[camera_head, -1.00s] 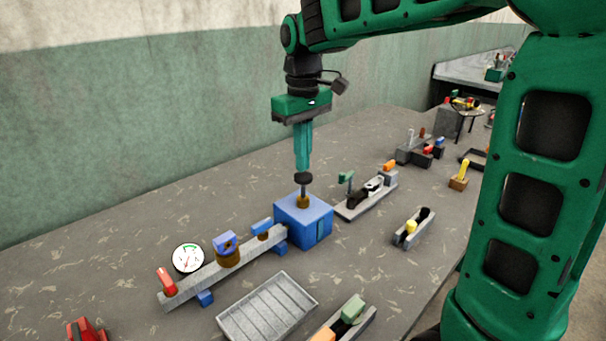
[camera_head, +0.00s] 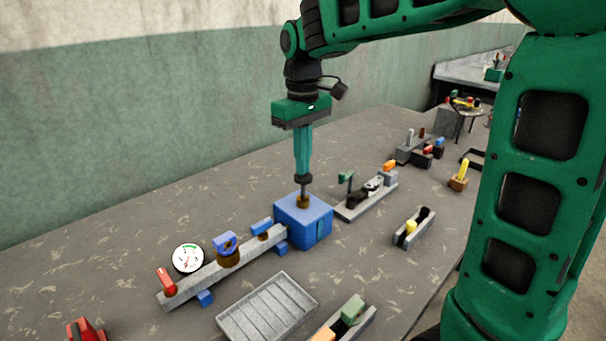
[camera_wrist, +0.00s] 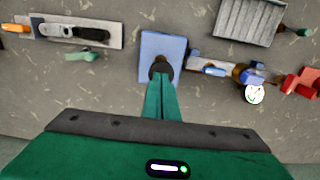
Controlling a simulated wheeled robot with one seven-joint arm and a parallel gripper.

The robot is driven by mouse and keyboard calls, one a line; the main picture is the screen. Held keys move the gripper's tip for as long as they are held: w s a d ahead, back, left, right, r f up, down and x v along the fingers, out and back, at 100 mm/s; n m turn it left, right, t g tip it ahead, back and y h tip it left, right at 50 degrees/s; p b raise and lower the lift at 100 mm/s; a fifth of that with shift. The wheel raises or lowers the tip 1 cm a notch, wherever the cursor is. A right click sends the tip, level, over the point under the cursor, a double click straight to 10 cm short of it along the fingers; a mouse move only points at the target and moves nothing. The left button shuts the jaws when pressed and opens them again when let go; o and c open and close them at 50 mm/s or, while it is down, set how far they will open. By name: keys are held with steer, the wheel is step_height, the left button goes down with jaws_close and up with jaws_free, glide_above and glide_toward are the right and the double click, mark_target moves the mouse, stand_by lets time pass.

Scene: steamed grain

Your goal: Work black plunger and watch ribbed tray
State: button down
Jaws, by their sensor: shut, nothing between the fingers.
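The black plunger (camera_head: 303,181) stands upright on its thin rod, above a brass collar on top of the blue box (camera_head: 290,218). My gripper (camera_head: 303,174) is shut and empty, pointing straight down with its fingertips at the top of the plunger's knob, apparently touching it. In the wrist view the shut fingers reach the dark plunger knob (camera_wrist: 160,70) over the blue box, partly hiding it. The grey ribbed tray (camera_head: 267,308) lies on the table at the front and looks empty. It also shows at the top of the wrist view (camera_wrist: 248,20).
A grey rail (camera_head: 205,276) with a red lever, blue-topped brass valve and white dial gauge (camera_head: 188,258) runs left from the box. A grey fixture with black and green parts (camera_head: 365,196) stands right of the box. A yellow-knobbed slider (camera_head: 411,228) lies nearer the table edge.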

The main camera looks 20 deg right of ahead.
steer(key=shift+f, duration=1.65)
steer(key=shift+r, duration=3.8)
